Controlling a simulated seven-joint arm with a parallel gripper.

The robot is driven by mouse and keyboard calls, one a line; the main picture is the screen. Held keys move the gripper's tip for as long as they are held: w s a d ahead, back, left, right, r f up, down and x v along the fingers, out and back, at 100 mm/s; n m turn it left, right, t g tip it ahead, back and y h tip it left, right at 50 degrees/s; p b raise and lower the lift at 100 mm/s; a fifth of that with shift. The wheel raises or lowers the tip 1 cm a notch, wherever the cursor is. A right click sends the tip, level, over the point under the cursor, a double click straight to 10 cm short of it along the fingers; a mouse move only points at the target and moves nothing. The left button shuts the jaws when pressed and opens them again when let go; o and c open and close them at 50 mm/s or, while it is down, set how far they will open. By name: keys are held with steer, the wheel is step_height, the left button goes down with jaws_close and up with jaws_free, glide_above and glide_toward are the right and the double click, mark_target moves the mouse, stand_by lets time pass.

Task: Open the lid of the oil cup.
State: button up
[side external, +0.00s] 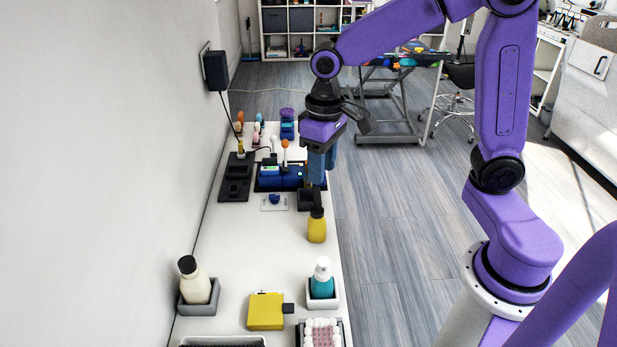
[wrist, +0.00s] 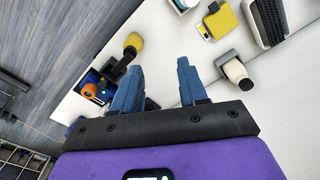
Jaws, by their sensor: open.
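No object is plainly recognisable as the oil cup. A small black box-like holder (side external: 305,199) sits on the white counter just below my gripper, partly hidden by it; I cannot tell whether it is the cup or has a lid. A yellow bottle with a black cap (side external: 317,229) stands upright in front of it; it also shows in the wrist view (wrist: 134,42). My gripper (side external: 321,178) points down over the counter's right edge, behind the yellow bottle. In the wrist view its blue fingers (wrist: 158,68) are spread apart with nothing between them.
A cream bottle (side external: 195,284), a yellow box (side external: 266,312) and a teal bottle (side external: 322,280) stand nearer the camera. The white counter (side external: 245,240) is clear in the middle; a wall borders its left side.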

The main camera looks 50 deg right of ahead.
steer(key=w+d+f+m, duration=0.3)
steer(key=w+d+m, duration=0.3)
steer(key=w+d, duration=0.35)
steer(key=w+d+f+m, duration=0.3)
steer(key=w+d+m, duration=0.3)
steer(key=w+d, duration=0.4)
steer(key=f, duration=0.6)
steer(key=a+f, duration=0.1)
steer(key=f, duration=1)
steer(key=shift+w+a+f, duration=0.2)
steer(key=shift+w+f, duration=0.1)
steer(key=shift+w, duration=0.05)
steer(key=c, duration=0.8)
